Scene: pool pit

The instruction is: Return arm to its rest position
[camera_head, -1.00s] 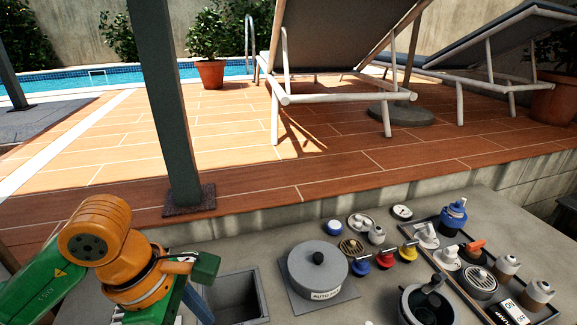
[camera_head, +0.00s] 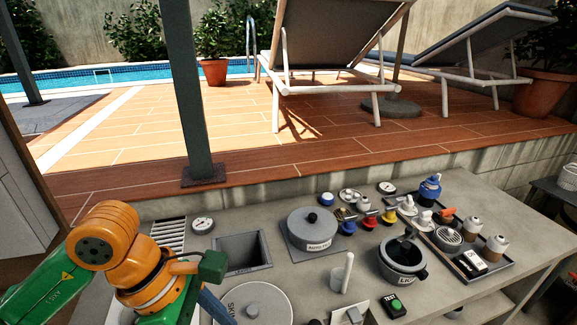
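My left arm, orange and green, comes in from the lower left of the head view, bent over the left end of the grey counter (camera_head: 285,252). Its gripper is not visible; the forearm runs down past the bottom edge of the picture. My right arm and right gripper do not show. No object is seen in a gripper.
The counter holds a square open basin (camera_head: 243,252), a grey lidded pot (camera_head: 312,228), a dark-mouthed pot (camera_head: 402,258), a round lid (camera_head: 258,304), coloured valves (camera_head: 362,221) and a tray of parts (camera_head: 463,249). A dark post (camera_head: 190,95) rises behind. Deck and loungers lie beyond.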

